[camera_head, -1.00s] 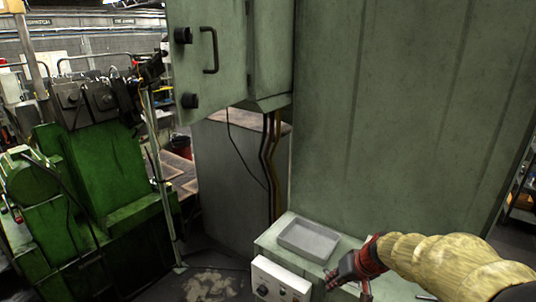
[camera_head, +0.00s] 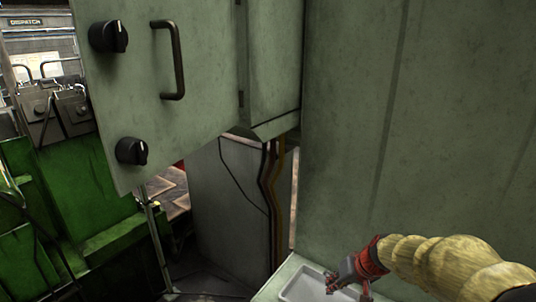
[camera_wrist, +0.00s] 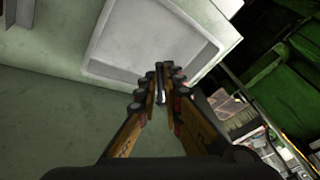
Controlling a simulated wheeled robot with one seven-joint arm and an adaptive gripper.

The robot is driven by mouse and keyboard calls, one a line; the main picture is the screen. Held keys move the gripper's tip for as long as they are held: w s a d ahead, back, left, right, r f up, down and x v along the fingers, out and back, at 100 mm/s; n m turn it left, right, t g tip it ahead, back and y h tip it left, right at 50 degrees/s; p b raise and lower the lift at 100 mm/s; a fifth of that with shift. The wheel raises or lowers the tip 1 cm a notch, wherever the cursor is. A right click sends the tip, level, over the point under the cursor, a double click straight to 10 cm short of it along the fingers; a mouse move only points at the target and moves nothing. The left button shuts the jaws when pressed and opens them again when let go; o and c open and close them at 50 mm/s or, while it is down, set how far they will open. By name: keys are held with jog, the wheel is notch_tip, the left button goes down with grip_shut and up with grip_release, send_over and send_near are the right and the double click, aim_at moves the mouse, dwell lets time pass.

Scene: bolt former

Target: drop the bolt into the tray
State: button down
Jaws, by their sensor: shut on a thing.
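The light grey tray (camera_head: 300,286) sits at the bottom edge of the head view, partly cut off. Its floor looks empty where it shows. In the wrist view the tray (camera_wrist: 112,74) lies beyond the fingertips. My gripper (camera_head: 347,287) is at the tray's right side in the head view. In the wrist view my gripper (camera_wrist: 160,84) is shut on the bolt (camera_wrist: 161,97), a small shiny piece between the fingertips. The fingertips overlap the tray's near edge there; their height above it is hard to tell. The bolt cannot be made out in the head view.
A tall green cabinet wall (camera_head: 350,130) stands behind the tray. A cabinet door with a handle (camera_head: 176,60) and black knobs (camera_head: 131,151) hangs at left. Cables (camera_head: 272,190) run down beside it. Green machinery (camera_head: 80,200) stands far left.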

jog(key=shift+w+f+b, duration=0.1)
jog(key=shift+f+b, duration=1.2)
jog(key=shift+f, duration=1.75)
jog(key=c, duration=1.9)
grip_release()
jog(key=shift+r, duration=0.1)
jog(key=v, duration=1.2)
jog(key=shift+d, duration=0.1)
